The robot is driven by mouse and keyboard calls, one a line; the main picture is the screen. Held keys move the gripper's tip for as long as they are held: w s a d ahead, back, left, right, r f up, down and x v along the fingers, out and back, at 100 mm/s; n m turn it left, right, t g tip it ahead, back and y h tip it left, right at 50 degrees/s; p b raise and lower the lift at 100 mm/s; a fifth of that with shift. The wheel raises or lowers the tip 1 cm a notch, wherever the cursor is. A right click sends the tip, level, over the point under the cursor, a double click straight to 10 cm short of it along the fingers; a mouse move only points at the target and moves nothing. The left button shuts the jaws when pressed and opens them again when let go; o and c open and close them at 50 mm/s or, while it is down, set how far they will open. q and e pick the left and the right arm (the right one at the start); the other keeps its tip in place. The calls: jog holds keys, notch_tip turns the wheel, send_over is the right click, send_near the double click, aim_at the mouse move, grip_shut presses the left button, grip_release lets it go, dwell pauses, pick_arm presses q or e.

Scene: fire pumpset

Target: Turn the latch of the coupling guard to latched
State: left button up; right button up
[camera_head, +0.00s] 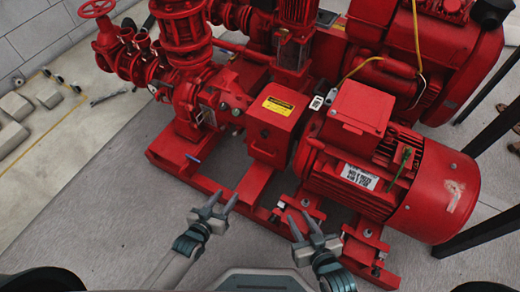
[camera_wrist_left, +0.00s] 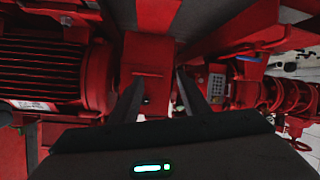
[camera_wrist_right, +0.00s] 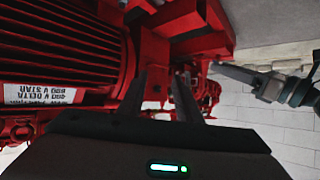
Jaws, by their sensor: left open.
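The coupling guard (camera_head: 277,112) is a red box with a yellow label on top, between the pump and the motor. A small dark spot on its front face (camera_head: 265,133) may be the latch; its setting is too small to tell. The guard also shows ahead in the left wrist view (camera_wrist_left: 148,55), with a dark spot low on it between the fingers. My left gripper (camera_head: 222,198) is open and empty, in front of and below the guard. My right gripper (camera_head: 298,216) is open and empty, in front of the motor's base. Neither touches the guard.
The red motor (camera_head: 375,165) stands right of the guard and the red pump (camera_head: 195,95) left of it. A red base frame (camera_head: 235,190) runs below them. Dark posts (camera_head: 490,232) stand at the right. The grey floor (camera_head: 90,215) at the left is clear.

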aim_at(263, 136)
pick_arm(q)
jog(key=w+d+r+t+h+b, duration=0.3)
jog(key=w+r+b, duration=0.2)
jog(key=r+b, duration=0.1)
jog(key=shift+w+d+r+t, duration=0.15)
jog(key=shift+d+r+t, duration=0.15)
jog(key=shift+r, duration=0.1)
pick_arm(e)
notch_tip(263, 136, up, 14)
jog(key=a+t+y, duration=0.2)
jog(key=t, duration=0.1)
jog(key=shift+s+r+t, duration=0.15)
jog(key=shift+s+t, duration=0.2)
jog(key=shift+t, duration=0.05)
jog(key=shift+a, duration=0.1)
